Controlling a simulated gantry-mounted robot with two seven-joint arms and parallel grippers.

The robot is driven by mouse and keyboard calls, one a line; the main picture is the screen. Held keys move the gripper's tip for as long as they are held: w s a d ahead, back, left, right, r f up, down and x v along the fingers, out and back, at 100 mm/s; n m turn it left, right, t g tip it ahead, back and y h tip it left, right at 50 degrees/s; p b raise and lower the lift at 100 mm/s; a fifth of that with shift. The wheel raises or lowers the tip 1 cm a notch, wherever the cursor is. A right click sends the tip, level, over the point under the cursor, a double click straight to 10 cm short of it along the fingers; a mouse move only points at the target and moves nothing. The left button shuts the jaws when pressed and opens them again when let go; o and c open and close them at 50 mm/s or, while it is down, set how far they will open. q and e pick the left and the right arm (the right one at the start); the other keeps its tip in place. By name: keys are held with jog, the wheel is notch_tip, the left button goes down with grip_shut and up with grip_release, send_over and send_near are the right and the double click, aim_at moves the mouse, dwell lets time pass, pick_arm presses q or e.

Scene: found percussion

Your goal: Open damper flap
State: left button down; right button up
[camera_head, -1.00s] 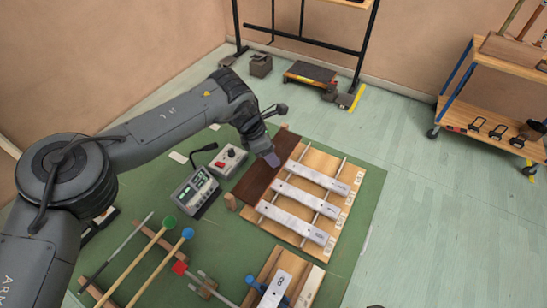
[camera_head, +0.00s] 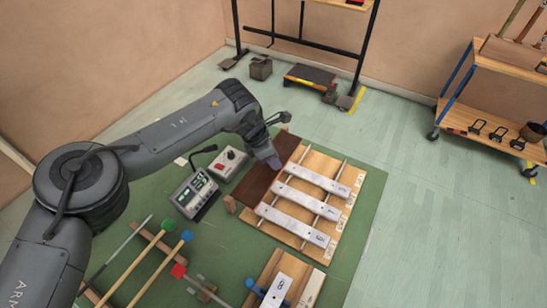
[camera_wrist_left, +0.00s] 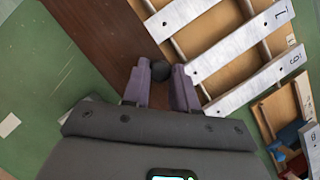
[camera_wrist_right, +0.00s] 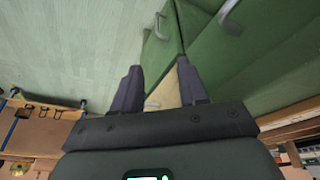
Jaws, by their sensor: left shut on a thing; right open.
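The damper flap appears to be the dark brown panel (camera_head: 259,183) along the left side of the wooden bar frame; it looks flat. It also shows in the left wrist view (camera_wrist_left: 100,35). My left gripper (camera_head: 275,164) is over the panel's right edge, beside the metal bars. In the left wrist view its purple fingers (camera_wrist_left: 161,82) are closed around a dark round knob (camera_wrist_left: 160,70). The knob is hidden in the head view. My right gripper (camera_wrist_right: 158,85) shows only in its wrist view, open with nothing between the fingertips.
Numbered metal bars (camera_head: 300,211) lie right of the panel. A grey console (camera_head: 195,193) and a red-button box (camera_head: 229,163) stand to its left. Mallets (camera_head: 165,259) lie in front on the green mat (camera_head: 358,215). Green surfaces with handles (camera_wrist_right: 230,18) are near my right gripper.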

pick_arm(q)
jog(key=shift+r, duration=0.1)
pick_arm(e)
jog(key=shift+d+r, duration=0.1)
jog(key=shift+d, duration=0.05)
pick_arm(q)
jog(key=shift+w+a+r+g+h+p, duration=0.2)
jog(key=shift+a+r+g+h+p, duration=0.15)
jog(key=shift+h+p, duration=0.35)
jog(key=shift+w+a+r+h, duration=0.15)
jog(key=shift+a+h, duration=0.2)
jog(key=shift+h, duration=0.25)
jog(key=shift+w+a+r+n+g+h+b, duration=0.15)
jog(key=shift+a+g+h+b, duration=0.15)
jog(key=shift+h, duration=0.2)
jog(key=shift+w+a+n+g+h+b, duration=0.15)
jog(key=shift+a+g+h+b, duration=0.1)
jog(key=shift+h+b, duration=0.2)
jog(key=shift+w+a+r+g+h+b, duration=0.25)
jog(key=shift+a+r+g+h+b, duration=0.2)
jog(key=shift+h+b, duration=0.55)
pick_arm(e)
jog(key=shift+f, duration=1.2)
jog(key=shift+c, duration=0.3)
